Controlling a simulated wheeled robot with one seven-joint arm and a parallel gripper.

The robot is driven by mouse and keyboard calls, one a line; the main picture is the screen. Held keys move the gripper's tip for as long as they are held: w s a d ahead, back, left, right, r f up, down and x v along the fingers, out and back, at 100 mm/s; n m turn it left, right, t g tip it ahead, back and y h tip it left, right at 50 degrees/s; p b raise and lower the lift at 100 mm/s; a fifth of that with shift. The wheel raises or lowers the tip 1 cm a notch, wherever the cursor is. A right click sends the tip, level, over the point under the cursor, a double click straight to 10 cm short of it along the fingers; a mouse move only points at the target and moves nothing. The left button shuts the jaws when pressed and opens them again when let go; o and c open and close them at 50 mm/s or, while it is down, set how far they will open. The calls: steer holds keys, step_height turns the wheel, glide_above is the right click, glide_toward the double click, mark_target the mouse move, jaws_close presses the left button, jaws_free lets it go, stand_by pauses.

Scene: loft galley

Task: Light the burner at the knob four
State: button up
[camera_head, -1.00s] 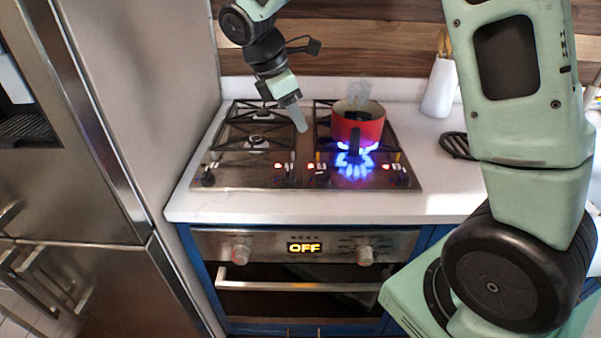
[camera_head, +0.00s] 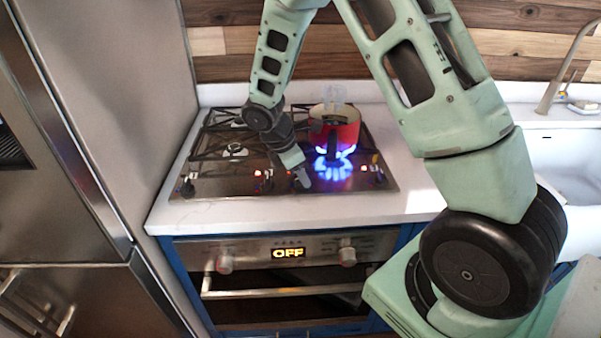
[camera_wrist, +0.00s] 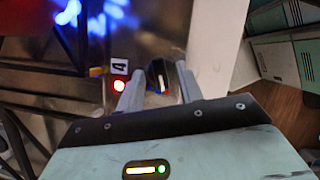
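The black knob (camera_wrist: 158,76) shows between my gripper's fingers in the wrist view. A small tag reading 4 (camera_wrist: 119,66) and a glowing red light (camera_wrist: 119,86) lie beside it on the steel hob. My gripper (camera_wrist: 160,73) is open, one finger on each side of the knob; I cannot tell whether either touches it. In the head view my gripper (camera_head: 301,180) points down at the hob's front, left of the blue flame (camera_head: 333,166), and largely hides this knob. Flames burn in front of and beneath the red pot (camera_head: 341,134).
Other knobs stand on the hob's front at the far left (camera_head: 187,188) and right (camera_head: 376,172). Black pan grates (camera_head: 215,145) cover the left burners. The fridge (camera_head: 100,100) stands close at left. The white counter (camera_head: 415,195) is clear right of the hob.

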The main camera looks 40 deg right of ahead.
steer(key=shift+d+f, duration=0.1)
steer(key=shift+f, duration=0.1)
jaws_close()
steer(key=shift+r+m+g+p, duration=0.15)
steer(key=shift+m+g+p, duration=0.35)
steer(key=shift+m+p, duration=0.45)
steer(key=m, duration=0.2)
steer(key=shift+w+m+g+y, duration=0.1)
steer(key=shift+m+g+y, duration=0.2)
steer(key=shift+m+y, duration=0.1)
jaws_free()
steer(key=b+v, duration=0.2)
steer(key=v, duration=1.5)
